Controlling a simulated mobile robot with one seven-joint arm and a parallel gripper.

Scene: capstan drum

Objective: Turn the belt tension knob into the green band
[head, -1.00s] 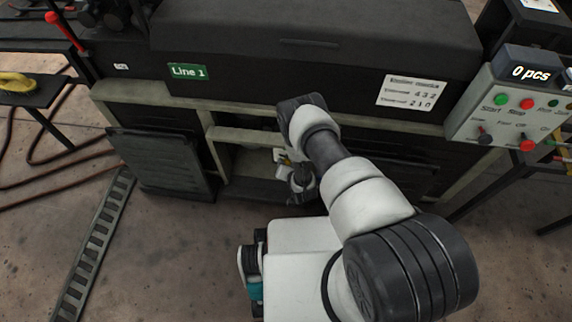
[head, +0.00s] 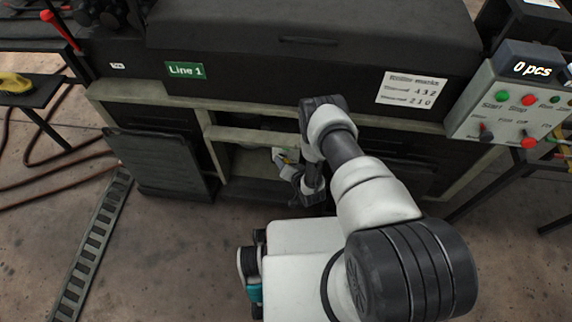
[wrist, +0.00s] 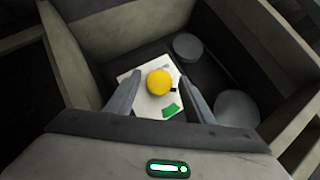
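The belt tension knob (wrist: 159,82) is round and yellow on a white plate (wrist: 143,102) inside an open bay of the machine. The green band (wrist: 171,110) is a patch on the plate, below and slightly right of the knob in the wrist view. A small dark mark (wrist: 174,90) sits at the knob's right side. My gripper (wrist: 160,78) is open, with one finger on each side of the knob. I cannot tell whether the fingers touch it. In the head view my gripper (head: 286,164) reaches into the bay, and the knob is too small to make out.
Two grey round discs (wrist: 237,108) lie right of the plate in the bay. Pale frame bars (wrist: 292,107) edge the opening. A dark panel (head: 158,162) leans left of the bay. A control box (head: 512,105) reading 0 pcs stands at the right.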

